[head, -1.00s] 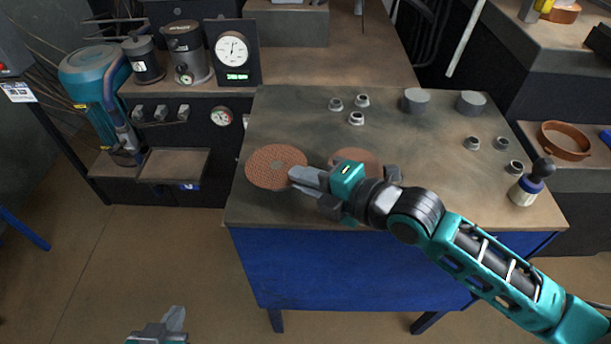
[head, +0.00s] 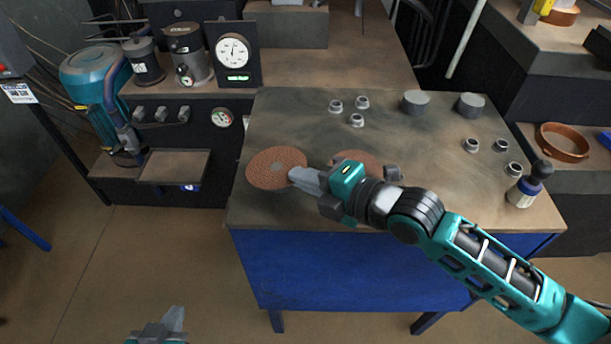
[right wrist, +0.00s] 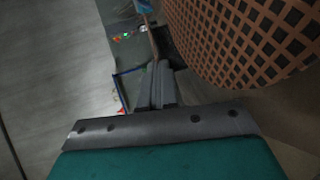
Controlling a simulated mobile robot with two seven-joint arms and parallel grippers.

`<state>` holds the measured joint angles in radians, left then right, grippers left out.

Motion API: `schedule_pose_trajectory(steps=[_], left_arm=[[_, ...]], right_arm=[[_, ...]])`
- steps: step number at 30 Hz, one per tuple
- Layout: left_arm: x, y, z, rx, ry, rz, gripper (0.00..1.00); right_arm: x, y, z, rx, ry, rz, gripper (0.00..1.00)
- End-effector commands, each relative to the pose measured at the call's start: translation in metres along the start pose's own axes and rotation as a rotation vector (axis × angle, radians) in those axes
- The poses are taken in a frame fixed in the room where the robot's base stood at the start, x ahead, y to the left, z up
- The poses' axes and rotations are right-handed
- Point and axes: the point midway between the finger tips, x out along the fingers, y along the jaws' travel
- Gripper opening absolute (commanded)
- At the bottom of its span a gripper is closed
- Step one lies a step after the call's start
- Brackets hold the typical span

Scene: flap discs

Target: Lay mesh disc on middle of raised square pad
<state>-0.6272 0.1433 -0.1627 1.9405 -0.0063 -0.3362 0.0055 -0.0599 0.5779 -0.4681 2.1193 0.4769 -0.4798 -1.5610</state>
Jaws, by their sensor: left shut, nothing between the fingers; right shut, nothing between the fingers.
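A brown round mesh disc (head: 268,172) with a fine grid lies at the front left of the workbench. A second brown disc (head: 348,156) is behind my right gripper, mostly hidden by it. My right gripper (head: 295,175) is shut and empty, its tips over the right edge of the left disc; I cannot tell whether they touch. In the right wrist view its shut fingers (right wrist: 155,85) are left of a large mesh disc (right wrist: 245,40). I cannot tell which disc that is. My left gripper (head: 176,316) is shut and empty, low over the floor. I cannot make out a raised square pad.
The workbench top (head: 300,125) holds several metal nuts, two grey cylinders (head: 416,101) and a white-blue bottle (head: 523,190) at the right. A gauge (head: 233,50) and canisters stand on the bench behind.

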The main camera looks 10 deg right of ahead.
Motion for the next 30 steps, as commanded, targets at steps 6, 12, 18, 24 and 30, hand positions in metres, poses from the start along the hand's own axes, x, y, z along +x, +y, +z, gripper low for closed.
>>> schedule_pose_trajectory(steps=[6,12,18,24,30], left_arm=[[-0.006,-0.001,-0.011,0.001,0.004,-0.001,0.0],[-0.01,-0.001,-0.019,0.001,0.006,-0.002,0.0],[-0.014,-0.001,-0.024,0.001,0.006,-0.001,0.0],[-0.018,-0.002,-0.03,0.001,0.005,-0.001,0.0],[-0.02,-0.001,-0.033,0.001,0.006,-0.001,0.0]], right_arm=[[-0.003,0.007,0.0,-0.001,0.0,-0.01,0.0],[-0.006,0.015,0.0,0.0,0.0,-0.007,0.0],[-0.008,0.024,0.0,-0.001,0.001,-0.004,0.0],[-0.01,0.032,0.0,-0.001,0.0,-0.002,0.0],[-0.012,0.039,0.0,-0.002,0.001,-0.001,0.0]])
